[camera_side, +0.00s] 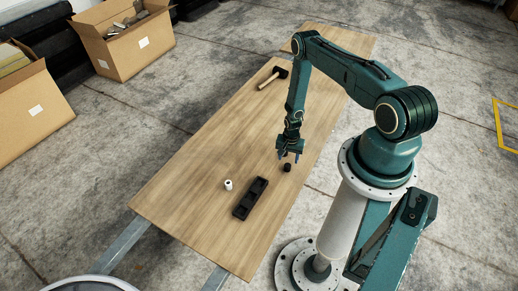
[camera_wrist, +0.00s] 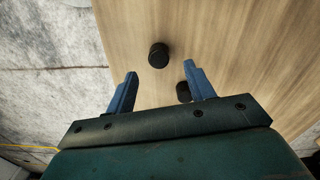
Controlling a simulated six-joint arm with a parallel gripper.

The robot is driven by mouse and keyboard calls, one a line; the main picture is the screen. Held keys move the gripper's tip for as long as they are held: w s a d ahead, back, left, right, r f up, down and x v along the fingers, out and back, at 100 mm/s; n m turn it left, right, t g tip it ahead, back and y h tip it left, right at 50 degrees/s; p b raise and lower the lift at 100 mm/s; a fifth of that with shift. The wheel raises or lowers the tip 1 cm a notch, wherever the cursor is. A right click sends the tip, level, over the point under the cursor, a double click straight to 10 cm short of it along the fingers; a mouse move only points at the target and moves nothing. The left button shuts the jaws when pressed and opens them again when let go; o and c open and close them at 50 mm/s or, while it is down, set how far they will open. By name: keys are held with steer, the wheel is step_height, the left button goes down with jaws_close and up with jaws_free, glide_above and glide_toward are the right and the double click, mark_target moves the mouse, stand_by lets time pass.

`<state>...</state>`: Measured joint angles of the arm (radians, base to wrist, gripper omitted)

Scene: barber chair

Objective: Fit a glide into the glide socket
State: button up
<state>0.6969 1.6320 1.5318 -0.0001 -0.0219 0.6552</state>
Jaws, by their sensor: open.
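A small black round piece, which looks like a glide (camera_side: 287,167), stands on the wooden table just below my gripper (camera_side: 289,156). In the wrist view a black round piece (camera_wrist: 158,55) lies on the wood beyond the fingertips, between their lines. A second black piece (camera_wrist: 183,92) is partly hidden behind the right finger. My gripper (camera_wrist: 160,69) is open and empty, its blue fingers apart above the table. A black block with square recesses (camera_side: 250,198) lies nearer the front of the table; I cannot tell whether it holds the glide socket.
A small white cylinder (camera_side: 228,185) stands left of the black block. A mallet (camera_side: 272,77) lies toward the table's far end. The wooden table (camera_side: 190,180) is bare along its left side. Cardboard boxes (camera_side: 122,42) stand on the floor beyond its left edge.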

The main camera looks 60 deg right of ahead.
mark_target(288, 165)
steer(key=shift+s+f, duration=0.15)
steer(key=shift+f, duration=2.25)
steer(key=c, duration=1)
steer(key=shift+r, duration=0.15)
steer(key=shift+c, duration=0.2)
step_height(288, 165, up, 20)
